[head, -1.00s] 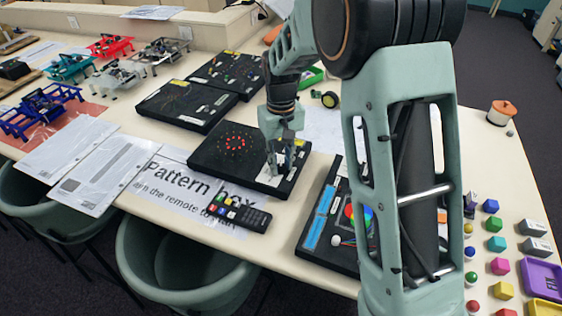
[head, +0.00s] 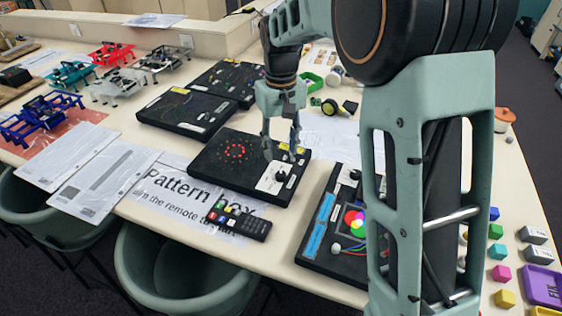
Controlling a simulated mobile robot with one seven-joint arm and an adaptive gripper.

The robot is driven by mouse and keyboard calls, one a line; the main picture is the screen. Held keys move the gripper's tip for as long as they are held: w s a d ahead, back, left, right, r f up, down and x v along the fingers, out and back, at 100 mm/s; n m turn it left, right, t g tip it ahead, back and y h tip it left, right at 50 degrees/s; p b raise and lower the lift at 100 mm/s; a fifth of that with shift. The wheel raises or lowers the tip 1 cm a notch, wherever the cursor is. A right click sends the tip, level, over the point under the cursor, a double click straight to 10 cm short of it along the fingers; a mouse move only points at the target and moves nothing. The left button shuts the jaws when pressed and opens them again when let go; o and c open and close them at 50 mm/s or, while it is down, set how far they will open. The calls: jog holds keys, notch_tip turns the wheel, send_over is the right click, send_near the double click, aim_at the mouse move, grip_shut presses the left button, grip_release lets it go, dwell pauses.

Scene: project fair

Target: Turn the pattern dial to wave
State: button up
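The black pattern box (head: 212,170) lies flat on the table, with a ring of red lights (head: 237,151) lit on its left part. A white label panel (head: 269,187) at its right end carries a small dark dial (head: 280,176); the lettering is too small to read, so its setting cannot be told. My gripper (head: 281,157) is open, its two fingers apart, pointing down over the far right part of the box, just behind the dial in the picture. Nothing shows between the fingers. The dial is in plain sight, apart from the fingers.
A black remote (head: 238,222) lies in front of the box on the "Pattern box" sheet (head: 175,188). A box with coloured discs (head: 325,250) stands to the right, partly behind my arm. Two more black boxes (head: 186,110) (head: 226,82) lie behind. Green chairs stand along the front edge.

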notch_tip(320, 180, up, 4)
dwell(0.5)
